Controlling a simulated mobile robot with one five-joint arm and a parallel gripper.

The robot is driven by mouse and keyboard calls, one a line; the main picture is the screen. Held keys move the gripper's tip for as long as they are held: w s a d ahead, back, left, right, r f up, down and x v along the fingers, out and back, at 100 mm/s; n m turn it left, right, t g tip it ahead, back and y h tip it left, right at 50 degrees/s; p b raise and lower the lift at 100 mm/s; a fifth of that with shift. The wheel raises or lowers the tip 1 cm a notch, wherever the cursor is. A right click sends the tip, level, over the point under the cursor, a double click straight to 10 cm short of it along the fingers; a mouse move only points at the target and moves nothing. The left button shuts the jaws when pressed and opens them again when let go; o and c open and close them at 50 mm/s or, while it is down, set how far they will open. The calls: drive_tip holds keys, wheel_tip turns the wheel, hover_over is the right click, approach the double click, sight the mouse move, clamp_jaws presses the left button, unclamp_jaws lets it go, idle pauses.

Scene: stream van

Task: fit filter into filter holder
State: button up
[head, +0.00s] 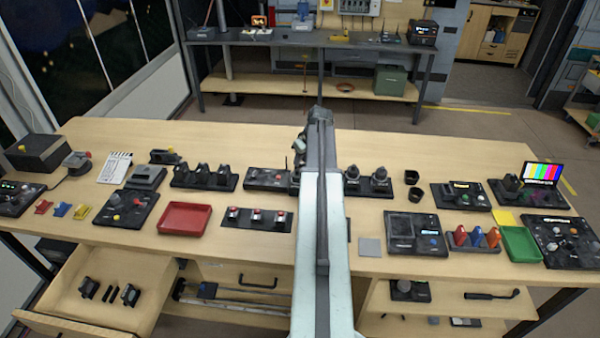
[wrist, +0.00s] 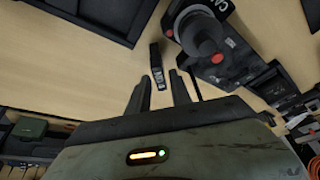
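My gripper (wrist: 161,80) shows in the wrist view with its dark fingers apart and nothing visibly held. A small narrow dark piece (wrist: 156,62) is on the wooden table just beyond the gap between the fingertips. I cannot tell whether it is the filter. To its right is a dark device (wrist: 207,45) with a round knob-like top, red parts and white lettering; I cannot tell whether it is the filter holder. In the head view my arm hides the middle of the table, and my fingertips cannot be made out.
In the head view a thin grey square (head: 370,247) lies right of my arm. A red tray (head: 186,219) is on the left and a green tray (head: 521,244) on the right. Control panels and plug-like parts crowd the table. A drawer (head: 95,290) is open at lower left.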

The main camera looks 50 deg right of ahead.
drive_tip(key=b+x, duration=0.2)
drive_tip(key=x, duration=0.1)
drive_tip(key=shift+f, duration=0.25)
drive_tip(key=shift+r, duration=0.2)
clamp_jaws()
drive_tip(key=shift+r+p, duration=0.1)
drive_tip(key=shift+p, duration=0.2)
wheel_tip(320, 180, up, 10)
drive_tip(key=p, duration=1)
wheel_tip(320, 180, down, 5)
drive_tip(key=b, duration=0.4)
drive_tip(key=shift+r, duration=0.45)
drive_tip(key=shift+s, duration=0.1)
